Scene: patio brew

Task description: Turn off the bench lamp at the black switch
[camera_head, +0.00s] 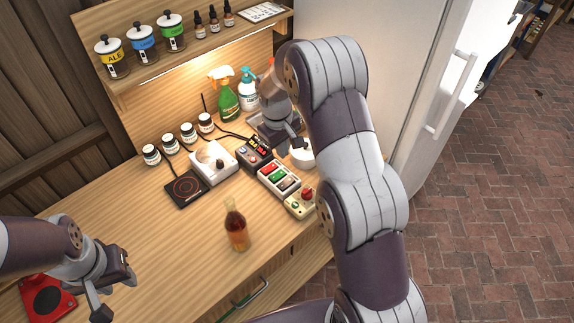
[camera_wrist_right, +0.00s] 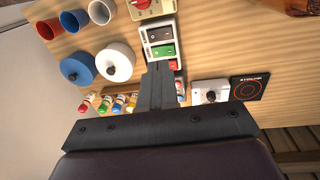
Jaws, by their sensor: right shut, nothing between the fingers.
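The switch panel (camera_head: 279,178) is a pale box with red, green and black rockers on the wooden bench; the black switch (camera_head: 287,184) is at its near end. In the right wrist view the black switch (camera_wrist_right: 158,33) is beyond the green one. My right gripper (camera_head: 298,145) is shut and empty near the panel. Its fingertips (camera_wrist_right: 160,66) overlap the panel's red-switch end in the wrist view; contact cannot be told. The bench lamp strip (camera_head: 190,65) under the shelf glows. My left gripper (camera_head: 114,293) is open and empty at the lower left.
A box with a red button (camera_head: 301,202) stands beside the panel's near end, and a display box (camera_head: 254,151) at its far end. A bottle (camera_head: 236,228) stands in front. A white grinder-like device (camera_head: 212,161) and a black hot plate (camera_head: 185,188) are to the left. Cups (camera_wrist_right: 75,20) show in the wrist view.

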